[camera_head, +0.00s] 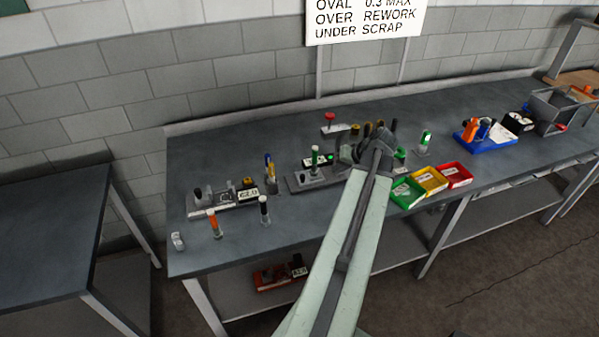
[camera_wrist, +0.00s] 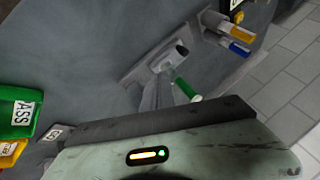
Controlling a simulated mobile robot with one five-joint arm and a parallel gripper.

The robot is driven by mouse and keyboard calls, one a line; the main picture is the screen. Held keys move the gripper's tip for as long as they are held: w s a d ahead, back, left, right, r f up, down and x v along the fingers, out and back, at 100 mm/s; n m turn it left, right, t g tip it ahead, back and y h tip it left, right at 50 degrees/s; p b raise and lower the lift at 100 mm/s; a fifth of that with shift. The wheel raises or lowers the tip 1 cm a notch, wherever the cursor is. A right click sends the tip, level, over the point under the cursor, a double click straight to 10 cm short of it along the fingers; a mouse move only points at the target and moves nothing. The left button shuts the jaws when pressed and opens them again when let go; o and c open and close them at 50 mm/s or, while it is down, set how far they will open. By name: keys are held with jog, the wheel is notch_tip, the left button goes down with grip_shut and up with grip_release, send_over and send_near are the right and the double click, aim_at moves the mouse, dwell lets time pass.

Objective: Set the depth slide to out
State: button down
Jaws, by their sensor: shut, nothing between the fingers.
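A grey metal fixture (camera_head: 302,183) sits on the bench, with a dark knob at its left and a green-topped post (camera_head: 315,156) on it. It also shows in the wrist view as a flat plate (camera_wrist: 135,72) with a dark-ended block (camera_wrist: 182,49). I cannot tell for sure which part is the depth slide or how it is set. My gripper (camera_wrist: 163,78) is shut and empty, over the fixture and beside the green handle (camera_wrist: 186,88). Its fingers hide part of the plate, and I cannot tell whether they touch it.
Blue and yellow handles (camera_head: 269,166) stand between the fixtures. Green (camera_head: 408,194), yellow (camera_head: 430,179) and red (camera_head: 455,175) bins line the front edge.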

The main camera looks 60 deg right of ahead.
jog(key=b, duration=0.9)
send_near(309, 180)
jog(key=f, duration=0.1)
jog(key=d+f, duration=0.2)
jog(key=f, duration=0.1)
jog(key=shift+s, duration=0.1)
jog(key=w, duration=0.1)
jog(key=w+a, duration=0.1)
jog(key=shift+w+a+r+p, duration=0.2)
jog(key=shift+w+r+p, duration=0.1)
jog(key=shift+p, duration=0.1)
jog(key=shift+w+a, duration=0.3)
jog(key=shift+w, duration=0.3)
jog(key=shift+s+a, duration=0.1)
